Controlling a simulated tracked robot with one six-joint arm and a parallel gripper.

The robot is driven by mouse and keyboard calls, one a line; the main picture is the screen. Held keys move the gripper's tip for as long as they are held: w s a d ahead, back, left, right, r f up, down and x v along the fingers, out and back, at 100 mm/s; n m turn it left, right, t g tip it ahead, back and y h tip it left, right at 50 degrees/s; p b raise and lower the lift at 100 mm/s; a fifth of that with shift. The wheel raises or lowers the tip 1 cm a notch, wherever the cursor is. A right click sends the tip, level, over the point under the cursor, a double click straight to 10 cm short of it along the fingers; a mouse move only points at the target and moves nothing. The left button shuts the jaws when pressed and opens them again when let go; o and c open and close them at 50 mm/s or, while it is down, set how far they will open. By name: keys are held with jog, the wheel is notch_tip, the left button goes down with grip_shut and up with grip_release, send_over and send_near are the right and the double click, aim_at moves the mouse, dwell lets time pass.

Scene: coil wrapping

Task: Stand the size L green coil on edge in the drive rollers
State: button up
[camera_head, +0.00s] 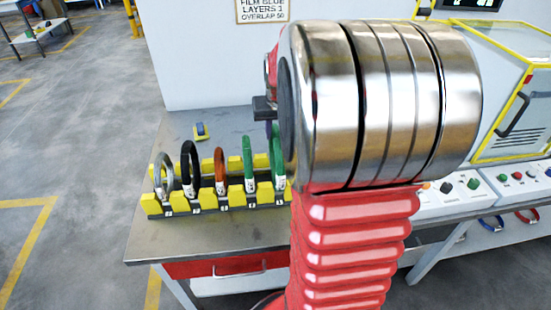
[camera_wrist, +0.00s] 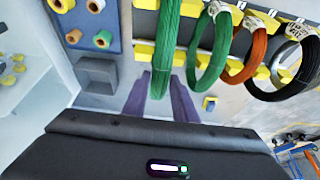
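Two green coils stand on edge in a rack with yellow blocks (camera_head: 208,199) on the table. One green coil (camera_head: 249,160) stands beside the copper-coloured coil; the other green coil (camera_head: 276,158) is at the right end, partly hidden by my arm. In the wrist view the end green coil (camera_wrist: 178,32) is close and seen nearly edge-on, and the other green coil (camera_wrist: 209,55) is to its right. I cannot read a size L on the tags. My gripper (camera_wrist: 166,97) has its purple fingers apart, with the lower end of the near green coil showing between them. The drive rollers cannot be made out.
Grey (camera_head: 187,166), black (camera_head: 190,172) and copper-coloured (camera_head: 220,170) coils share the rack. A small blue and yellow item (camera_head: 201,131) lies behind it. A control panel (camera_head: 520,180) is at right. The table's front left is clear.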

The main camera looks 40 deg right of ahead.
grip_shut()
dwell(0.9)
